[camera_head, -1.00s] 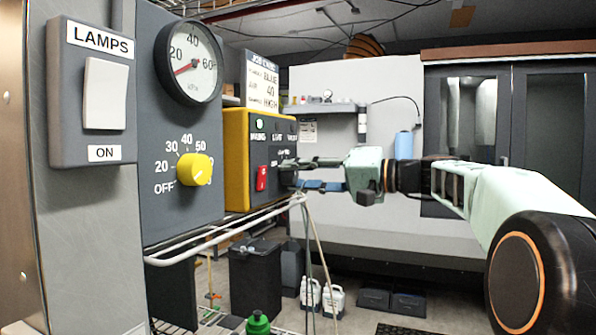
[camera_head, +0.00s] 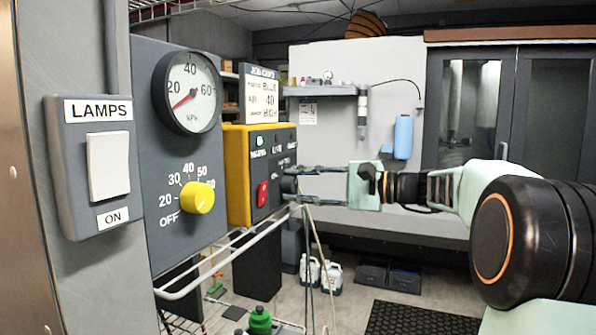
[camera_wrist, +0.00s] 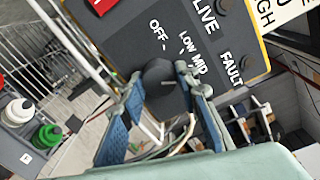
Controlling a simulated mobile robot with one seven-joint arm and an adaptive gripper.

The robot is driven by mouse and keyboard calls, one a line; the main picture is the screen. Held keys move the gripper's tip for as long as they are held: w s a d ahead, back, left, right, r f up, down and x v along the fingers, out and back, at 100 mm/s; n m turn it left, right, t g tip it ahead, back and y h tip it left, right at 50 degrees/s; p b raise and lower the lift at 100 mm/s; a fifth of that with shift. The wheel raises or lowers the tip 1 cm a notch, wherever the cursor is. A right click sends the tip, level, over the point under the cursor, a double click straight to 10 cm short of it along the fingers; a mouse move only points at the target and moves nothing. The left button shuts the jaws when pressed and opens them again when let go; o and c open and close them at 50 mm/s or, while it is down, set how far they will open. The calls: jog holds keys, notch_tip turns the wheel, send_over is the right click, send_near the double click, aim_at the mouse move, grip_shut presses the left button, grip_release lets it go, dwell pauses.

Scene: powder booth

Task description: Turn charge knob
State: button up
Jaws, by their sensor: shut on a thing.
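The charge knob (camera_wrist: 158,77) is a dark round knob on the dark face of a yellow-edged control box (camera_head: 238,175). OFF, LOW and MID are printed around it in the wrist view; its pointer cannot be made out. My gripper (camera_wrist: 160,80) has one finger on each side of the knob and is shut on it. In the head view my gripper (camera_head: 291,185) reaches in from the right, one finger above the other, and its tips hide most of the knob.
A red switch (camera_head: 262,194) sits just left of the knob. A yellow knob (camera_head: 198,197) and a gauge (camera_head: 190,92) are on the grey panel. A white wire rack (camera_head: 225,250) runs below the box. Bottles (camera_wrist: 48,135) stand at left in the wrist view.

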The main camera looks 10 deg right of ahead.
jog(key=m+p, duration=0.1)
jog(key=p, duration=0.1)
jog(key=m+p, duration=0.4)
jog(key=shift+r, duration=0.25)
jog(key=shift+f+m+p, duration=0.2)
jog(key=shift+m+p, duration=0.9)
jog(key=shift+p, duration=0.15)
jog(key=shift+f, duration=0.1)
jog(key=o, duration=1.2)
jog(key=shift+c, duration=0.2)
jog(key=v, duration=1.2)
jog(key=shift+w+d+f, duration=0.1)
jog(key=shift+w, duration=0.15)
